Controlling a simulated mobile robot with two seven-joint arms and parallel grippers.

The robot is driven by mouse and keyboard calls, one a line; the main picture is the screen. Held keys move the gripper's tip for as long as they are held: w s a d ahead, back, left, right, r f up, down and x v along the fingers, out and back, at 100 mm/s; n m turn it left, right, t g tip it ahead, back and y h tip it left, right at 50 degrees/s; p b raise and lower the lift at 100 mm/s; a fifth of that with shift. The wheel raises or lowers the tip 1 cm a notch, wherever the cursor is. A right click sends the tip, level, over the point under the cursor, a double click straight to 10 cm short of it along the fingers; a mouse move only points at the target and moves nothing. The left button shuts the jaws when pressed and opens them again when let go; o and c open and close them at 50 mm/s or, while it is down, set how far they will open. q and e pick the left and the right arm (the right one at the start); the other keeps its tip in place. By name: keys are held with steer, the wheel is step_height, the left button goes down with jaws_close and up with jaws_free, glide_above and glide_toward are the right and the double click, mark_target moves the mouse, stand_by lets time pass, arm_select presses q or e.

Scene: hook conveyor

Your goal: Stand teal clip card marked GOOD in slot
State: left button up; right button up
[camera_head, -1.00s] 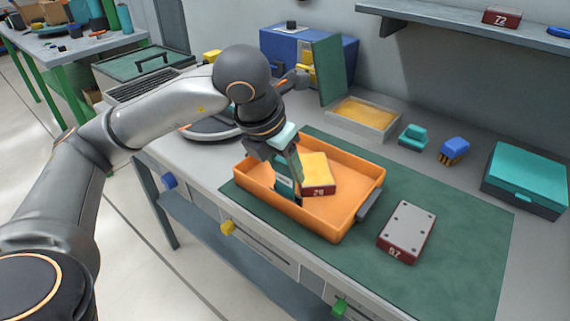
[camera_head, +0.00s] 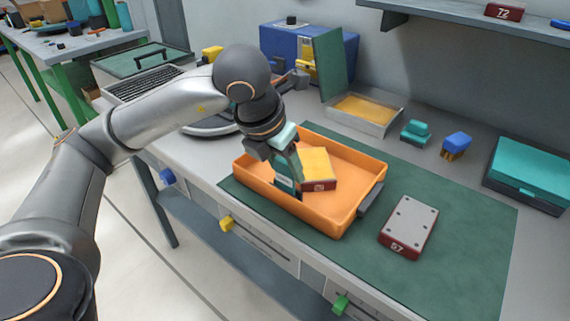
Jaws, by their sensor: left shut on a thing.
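My left gripper (camera_head: 284,165) reaches down into the left part of the orange tray (camera_head: 352,220). It is shut on a dark teal card (camera_head: 285,183) with a pale label, partly hidden by the fingers. The label's writing is too small to read. The card is held steeply, near the tray floor; I cannot tell whether it touches. Right beside it in the tray lies a yellow-topped, dark red block (camera_head: 319,168). I cannot make out a slot. My right gripper is not in view.
A grey-topped red block marked 57 (camera_head: 409,226) lies on the green mat (camera_head: 460,245) right of the tray. Behind stand an open box with a yellow inside (camera_head: 365,110), a teal stamp-like piece (camera_head: 415,132), a blue brush (camera_head: 456,145) and a teal case (camera_head: 530,175).

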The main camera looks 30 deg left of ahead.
arm_select(q)
steer(key=shift+f+b, duration=0.45)
steer(key=shift+f, duration=0.05)
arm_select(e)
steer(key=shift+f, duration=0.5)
arm_select(q)
steer(key=o, duration=1.4)
steer(key=shift+s+r, duration=0.15)
steer(key=shift+r, duration=0.4)
steer(key=p+v, duration=0.2)
steer(key=v, duration=0.9)
steer(key=shift+s+r+p, duration=0.1)
steer(key=shift+r+p, duration=0.05)
steer(key=shift+p, duration=0.15)
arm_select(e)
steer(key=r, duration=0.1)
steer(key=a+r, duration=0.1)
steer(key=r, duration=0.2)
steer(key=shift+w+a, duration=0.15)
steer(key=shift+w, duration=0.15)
arm_select(q)
steer(key=shift+s, duration=0.1)
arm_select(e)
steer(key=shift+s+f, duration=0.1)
